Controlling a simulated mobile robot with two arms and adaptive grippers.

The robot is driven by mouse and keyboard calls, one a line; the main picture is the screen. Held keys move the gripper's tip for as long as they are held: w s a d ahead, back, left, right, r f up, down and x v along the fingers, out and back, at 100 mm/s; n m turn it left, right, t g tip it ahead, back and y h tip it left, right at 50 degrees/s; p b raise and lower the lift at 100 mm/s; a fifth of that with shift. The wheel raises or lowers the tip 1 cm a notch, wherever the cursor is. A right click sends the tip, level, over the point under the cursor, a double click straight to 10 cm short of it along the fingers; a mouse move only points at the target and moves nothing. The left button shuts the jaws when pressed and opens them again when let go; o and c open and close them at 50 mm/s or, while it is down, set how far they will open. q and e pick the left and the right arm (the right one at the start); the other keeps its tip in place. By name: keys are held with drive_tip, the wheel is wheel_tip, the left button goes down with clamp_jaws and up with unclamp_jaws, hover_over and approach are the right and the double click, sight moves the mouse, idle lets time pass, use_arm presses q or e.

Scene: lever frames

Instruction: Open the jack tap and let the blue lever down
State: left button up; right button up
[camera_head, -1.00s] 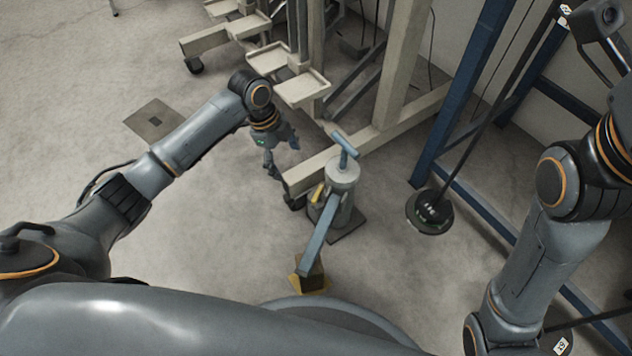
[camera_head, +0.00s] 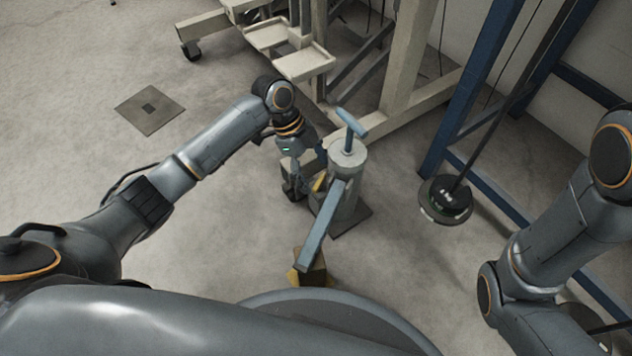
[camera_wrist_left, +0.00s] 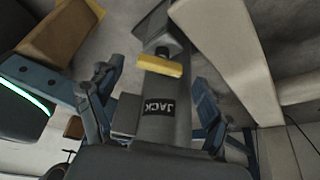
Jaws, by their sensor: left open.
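The grey jack (camera_head: 346,182) stands upright on a dark base plate; its JACK label (camera_wrist_left: 158,108) shows in the left wrist view. A blue T-shaped handle (camera_head: 351,124) tops it. The blue lever (camera_head: 322,228) slopes from the jack's side down toward a brown and yellow block (camera_head: 308,268). The yellow tap (camera_head: 319,183) sits on the jack's side, and shows in the left wrist view (camera_wrist_left: 160,66) beyond the label. My left gripper (camera_head: 306,187) is open beside the jack, near the tap; its fingers (camera_wrist_left: 155,100) appear either side of the jack body. Contact is unclear. My right gripper is out of view.
A cream frame (camera_head: 405,75) with trays (camera_head: 303,63) stands behind the jack. A blue rack (camera_head: 478,85) and a black round weight (camera_head: 446,197) are at the right. A flat plate (camera_head: 150,109) lies on the floor at left.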

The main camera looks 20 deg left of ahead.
use_arm(q)
drive_tip(key=shift+b+x, duration=0.3)
drive_tip(key=shift+x, duration=0.5)
